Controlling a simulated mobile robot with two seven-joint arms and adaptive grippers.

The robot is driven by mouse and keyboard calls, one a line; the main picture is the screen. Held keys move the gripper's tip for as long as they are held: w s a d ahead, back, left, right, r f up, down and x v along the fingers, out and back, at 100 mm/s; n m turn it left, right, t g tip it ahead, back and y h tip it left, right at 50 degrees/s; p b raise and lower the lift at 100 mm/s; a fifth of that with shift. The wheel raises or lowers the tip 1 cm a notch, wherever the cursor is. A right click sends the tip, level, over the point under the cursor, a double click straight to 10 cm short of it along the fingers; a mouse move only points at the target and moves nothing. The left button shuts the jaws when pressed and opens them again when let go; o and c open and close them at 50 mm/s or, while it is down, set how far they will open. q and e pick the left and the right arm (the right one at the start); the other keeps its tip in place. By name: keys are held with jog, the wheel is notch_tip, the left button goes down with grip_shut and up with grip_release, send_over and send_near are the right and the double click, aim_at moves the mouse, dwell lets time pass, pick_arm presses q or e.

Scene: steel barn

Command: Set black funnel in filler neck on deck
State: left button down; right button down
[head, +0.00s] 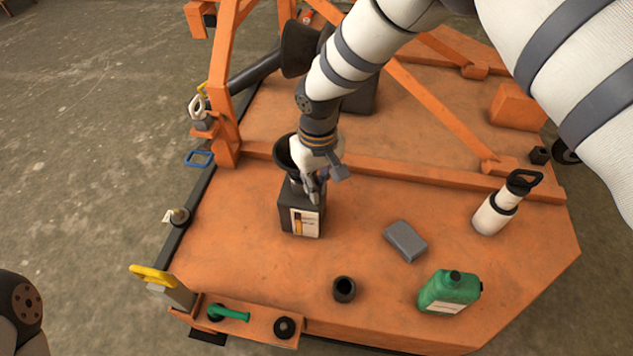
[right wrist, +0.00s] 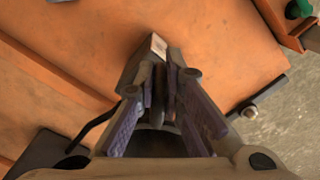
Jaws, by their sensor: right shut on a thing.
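The black funnel (head: 287,152) is in my right gripper (head: 314,192), which is shut on it; its wide mouth shows beside the fingers. The gripper and funnel are in front of or above a black box (head: 290,215) with a white label on the orange deck (head: 250,270). I cannot tell whether the funnel touches the box. A short black open-topped neck (head: 344,289) stands on the deck, nearer the front and apart from the funnel. In the right wrist view the fingers (right wrist: 165,95) close around a dark part, with the box beyond. My left gripper is out of view.
A grey block (head: 405,240), a green can (head: 450,291) and a white cylinder with a black handle (head: 496,210) stand to the right. An orange crossbar (head: 400,178) runs behind. Deck around the neck is clear.

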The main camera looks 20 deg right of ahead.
jog(key=shift+f+b, duration=0.3)
jog(key=shift+f, duration=0.4)
jog(key=c, duration=1.6)
grip_release()
notch_tip(320, 180, up, 12)
jog(key=shift+r, duration=0.1)
